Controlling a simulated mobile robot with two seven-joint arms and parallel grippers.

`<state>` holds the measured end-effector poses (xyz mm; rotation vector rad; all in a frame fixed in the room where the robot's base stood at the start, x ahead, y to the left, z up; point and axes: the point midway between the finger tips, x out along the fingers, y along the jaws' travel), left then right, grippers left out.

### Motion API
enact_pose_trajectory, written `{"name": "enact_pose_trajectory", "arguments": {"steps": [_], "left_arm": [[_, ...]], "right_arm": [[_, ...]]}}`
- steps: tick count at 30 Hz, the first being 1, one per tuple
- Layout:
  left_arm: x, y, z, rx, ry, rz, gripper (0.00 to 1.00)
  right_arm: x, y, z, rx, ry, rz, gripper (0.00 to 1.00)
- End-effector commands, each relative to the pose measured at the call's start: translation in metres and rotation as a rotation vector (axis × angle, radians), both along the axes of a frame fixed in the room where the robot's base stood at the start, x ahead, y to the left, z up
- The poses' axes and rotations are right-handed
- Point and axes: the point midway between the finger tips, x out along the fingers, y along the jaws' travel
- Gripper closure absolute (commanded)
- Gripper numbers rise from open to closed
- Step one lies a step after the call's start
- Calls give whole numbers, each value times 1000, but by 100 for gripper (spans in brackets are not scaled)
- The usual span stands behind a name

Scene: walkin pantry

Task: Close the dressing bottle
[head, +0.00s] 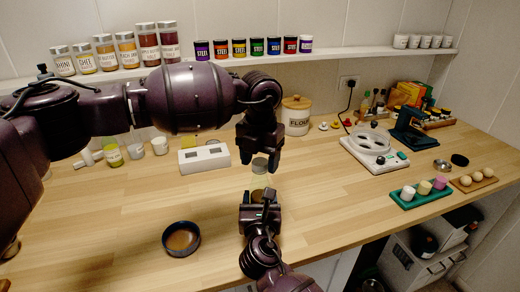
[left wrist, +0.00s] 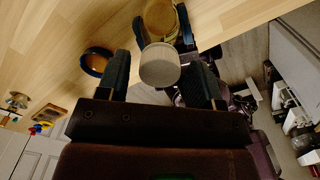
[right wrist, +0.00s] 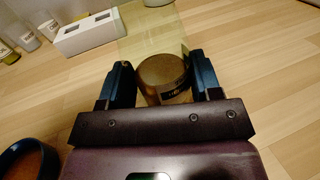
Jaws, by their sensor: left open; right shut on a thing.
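The dressing bottle (head: 258,195) is held above the counter by my right gripper (head: 261,208), shut on it. Its amber-brown lower part with a dark label shows between the fingers in the right wrist view (right wrist: 163,80). A round grey cap (head: 260,165) is above the bottle, just below my left gripper (head: 259,152). In the left wrist view the cap (left wrist: 160,66) lies between my left gripper's open fingers (left wrist: 160,80), with gaps at both sides, and the amber bottle (left wrist: 160,18) shows behind it. I cannot tell whether the cap is seated on the bottle.
A dark round dish with brown contents (head: 181,239) is on the wooden counter at front left. A white block with slots (head: 204,158), a flour jar (head: 297,116) and a white appliance (head: 374,150) stand farther back.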

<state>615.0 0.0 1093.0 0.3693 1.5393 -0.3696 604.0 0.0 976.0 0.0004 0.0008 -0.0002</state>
Motion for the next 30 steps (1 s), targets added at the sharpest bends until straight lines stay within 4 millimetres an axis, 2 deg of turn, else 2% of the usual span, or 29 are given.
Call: {"name": "enact_pose_trajectory", "arguments": {"steps": [7, 17, 23, 30], "left_arm": [[0, 0, -1, 0, 0, 0, 40], [0, 0, 0, 0, 0, 0, 90], [0, 0, 0, 0, 0, -40, 90], [0, 0, 0, 0, -1, -334, 90]], "right_arm": [[0, 0, 0, 0, 0, 0, 100], [0, 0, 0, 0, 0, 0, 100], [0, 0, 0, 0, 0, 0, 100], [0, 0, 0, 0, 0, 0, 100]]}}
